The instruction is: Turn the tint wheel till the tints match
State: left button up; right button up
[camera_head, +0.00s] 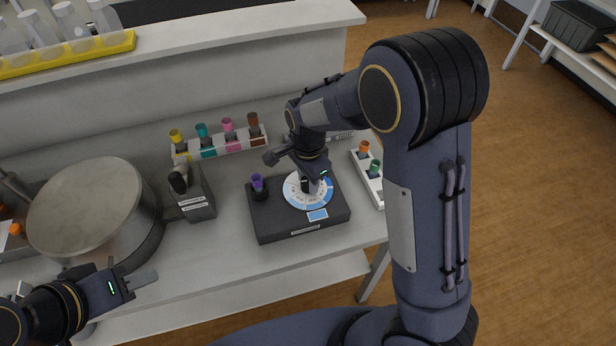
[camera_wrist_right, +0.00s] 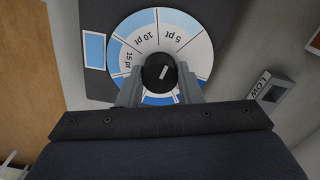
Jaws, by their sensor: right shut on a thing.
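The tint wheel (camera_head: 296,201) is a disc of white to blue sectors on a dark analyser box (camera_head: 283,228). In the right wrist view the wheel (camera_wrist_right: 192,48) shows sectors marked 5 pt, 10 pt and 15 pt around a dark knob (camera_wrist_right: 158,73). A light blue patch (camera_wrist_right: 95,50) lies beside the disc, nearest the 15 pt sector; it also shows in the head view (camera_head: 317,215). I cannot tell whether the tints are equal. My right gripper (camera_wrist_right: 160,88) is shut on the knob. My left gripper (camera_head: 142,279) is at the lower left, away from the wheel; its opening is unclear.
A purple-capped vial (camera_head: 257,182) stands at the box's left. A rack (camera_head: 222,147) of coloured vials is behind, and a white rack (camera_head: 367,182) is at right. A dark handled device (camera_head: 196,197) and a large round metal vessel (camera_head: 95,215) stand at left.

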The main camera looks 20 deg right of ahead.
dwell(0.4)
jog(key=o, duration=1)
jog(key=shift+c, duration=0.2)
jog(key=shift+r, duration=0.15)
notch_tip(320, 180, up, 8)
jog(key=shift+f, duration=0.2)
